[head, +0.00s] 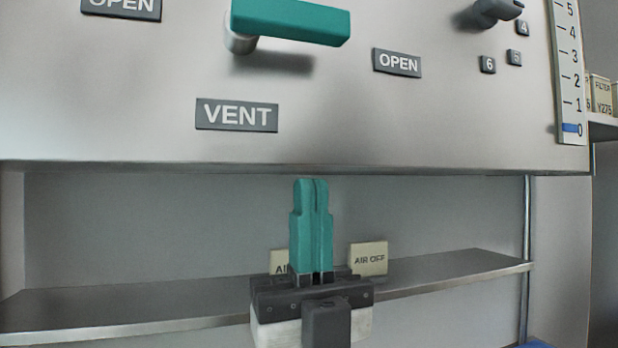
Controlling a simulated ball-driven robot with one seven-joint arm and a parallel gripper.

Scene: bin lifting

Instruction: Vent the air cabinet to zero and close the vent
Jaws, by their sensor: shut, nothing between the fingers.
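The vent lever has a teal handle (292,20) that lies about level, running right from its metal pivot at the left. Its free end is just above and left of an OPEN plate (397,62). The VENT plate (237,115) is below the lever. On the scale (569,70) at the panel's right edge, the blue marker (572,128) is at 0. My gripper (311,182) points up with its teal fingers together and empty. It appears below the handle and clear of it, in front of the shelf.
Another OPEN plate (121,7) is at the top left, cut by the frame. A dark knob (490,12) with numbered tags is at the upper right. A metal shelf (150,303) below the panel holds AIR OFF cards (369,259). Filter boxes (602,95) are at the far right.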

